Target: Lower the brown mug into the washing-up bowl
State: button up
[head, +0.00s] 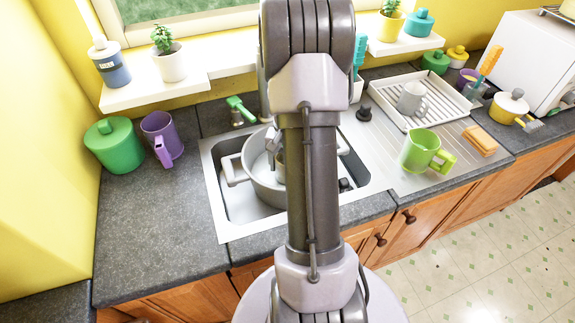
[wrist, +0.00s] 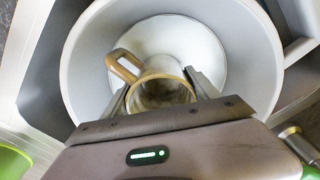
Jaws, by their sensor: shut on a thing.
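The washing-up bowl (head: 262,192) is a round grey tub with side handles, standing in the sink; in the wrist view its wall (wrist: 82,75) surrounds a pale round floor. The brown mug (wrist: 160,75) is between my gripper's fingers (wrist: 160,90), mouth toward the wrist camera, its handle pointing up-left. My gripper is shut on it. The mug lies within the bowl's outline; whether its base touches the floor cannot be told. In the head view my arm hides most of the mug and the gripper.
The steel sink (head: 222,205) surrounds the bowl. A purple mug (head: 162,140) and green canister (head: 113,145) stand left on the counter. To the right are a green mug (head: 420,150), a sponge (head: 480,140) and a drying rack (head: 437,92) with a grey mug (head: 412,98).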

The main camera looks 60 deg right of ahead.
jog(key=shift+f+b, duration=2)
jog(key=shift+f, duration=0.5)
dwell(1.2)
jog(key=o, duration=1.8)
